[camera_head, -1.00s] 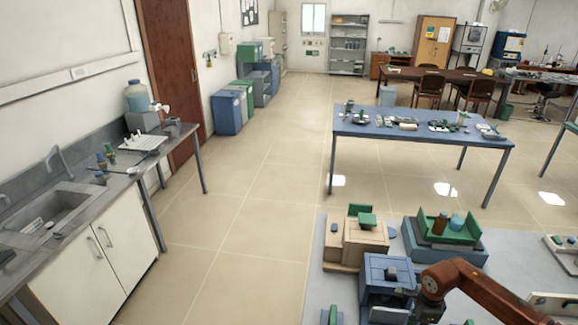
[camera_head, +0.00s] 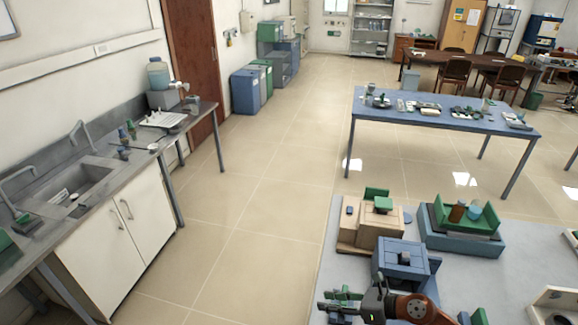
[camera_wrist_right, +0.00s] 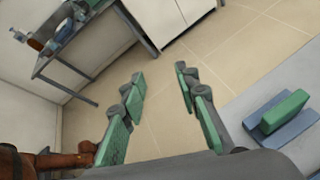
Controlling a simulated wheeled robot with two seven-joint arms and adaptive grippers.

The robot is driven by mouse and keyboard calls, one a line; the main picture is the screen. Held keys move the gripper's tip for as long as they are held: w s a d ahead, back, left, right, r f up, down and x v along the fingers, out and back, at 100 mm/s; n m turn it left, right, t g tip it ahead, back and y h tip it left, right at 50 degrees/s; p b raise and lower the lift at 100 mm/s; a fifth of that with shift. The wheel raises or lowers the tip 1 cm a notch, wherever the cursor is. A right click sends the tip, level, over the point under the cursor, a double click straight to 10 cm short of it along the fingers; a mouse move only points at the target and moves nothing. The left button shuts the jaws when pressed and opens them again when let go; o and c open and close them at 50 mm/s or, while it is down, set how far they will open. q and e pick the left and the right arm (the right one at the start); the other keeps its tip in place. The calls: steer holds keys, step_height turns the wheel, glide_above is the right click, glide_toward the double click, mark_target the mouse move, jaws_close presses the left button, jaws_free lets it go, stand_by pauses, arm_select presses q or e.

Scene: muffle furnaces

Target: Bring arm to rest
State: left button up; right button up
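My right arm comes in at the bottom of the head view, with a reddish-brown joint. Its gripper (camera_head: 334,302) has green finger pads and points left beside the front blue box. In the right wrist view the two fingers (camera_wrist_right: 160,98) stand wide apart with only floor between them, so the gripper is open and empty. My left arm and gripper are not in view.
A grey worktop (camera_head: 345,262) carries a blue box (camera_head: 400,258), a beige box (camera_head: 374,236) and a blue-and-green unit (camera_head: 455,243) near my right arm. A sink counter (camera_head: 204,112) stands left. Open tiled floor (camera_head: 240,200) lies between.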

steer(key=w+d+r+m+t, duration=0.2)
steer(key=w+r+m+t, duration=0.2)
steer(key=r+m+t, duration=0.85)
steer(key=w+d+f+m+h, duration=0.1)
steer(key=d+f+m+h, duration=0.2)
steer(key=d+m+h, duration=0.6)
steer(key=s+d+f+m+g+h, duration=0.3)
steer(key=s+d+f+m, duration=0.35)
steer(key=f+m, duration=0.2)
steer(key=s+d+f+m+g+h, duration=0.3)
steer(key=s+d+f+m+g, duration=0.15)
steer(key=d+f+m, duration=0.35)
steer(key=s+a+f+m+g+y, duration=0.1)
steer(key=s+f+m+g, duration=0.25)
steer(key=s+f, duration=0.45)
steer(key=s+a+f+m+g+y, duration=0.2)
steer(key=s+f+m+g, duration=0.15)
steer(key=s, duration=0.95)
step_height(320, 180, down, 31)
steer(key=a+b, duration=0.1)
steer(key=b, duration=0.2)
steer(key=s+f+g+b, duration=0.2)
steer(key=s+f+b, duration=0.1)
steer(key=s+f, duration=1.7)
step_height(320, 180, down, 2)
steer(key=shift+s+f+n, duration=0.2)
steer(key=shift+s+n, duration=0.1)
